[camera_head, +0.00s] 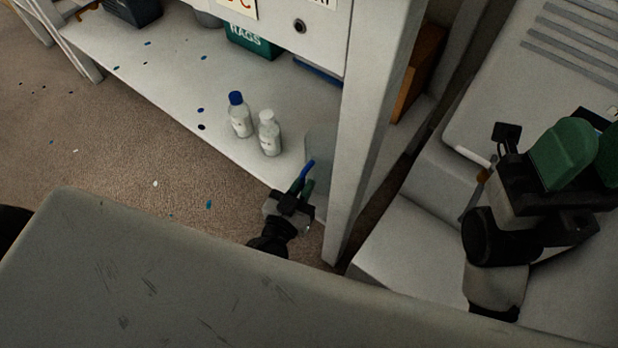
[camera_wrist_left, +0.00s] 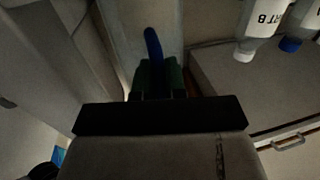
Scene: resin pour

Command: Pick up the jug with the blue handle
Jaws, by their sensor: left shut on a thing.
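The jug (camera_head: 320,150) is pale and translucent and stands on or just above the low shelf, partly hidden behind the cabinet's white post. Its blue handle (camera_head: 307,170) points toward my left gripper (camera_head: 302,186). The left gripper's green fingers are shut on the handle. In the left wrist view the blue handle (camera_wrist_left: 153,46) rises from between the green fingers (camera_wrist_left: 157,78). I cannot tell whether the jug's base touches the shelf. My right gripper (camera_head: 597,155), with large green fingers, is at the right, away from the jug; its opening is unclear.
A blue-capped bottle (camera_head: 240,116) and a white-capped bottle (camera_head: 269,134) stand on the shelf (camera_head: 170,85) left of the jug. The white post (camera_head: 365,130) is close on the jug's right. A green rags bin (camera_head: 250,42) is farther back. A grey surface (camera_head: 150,270) fills the foreground.

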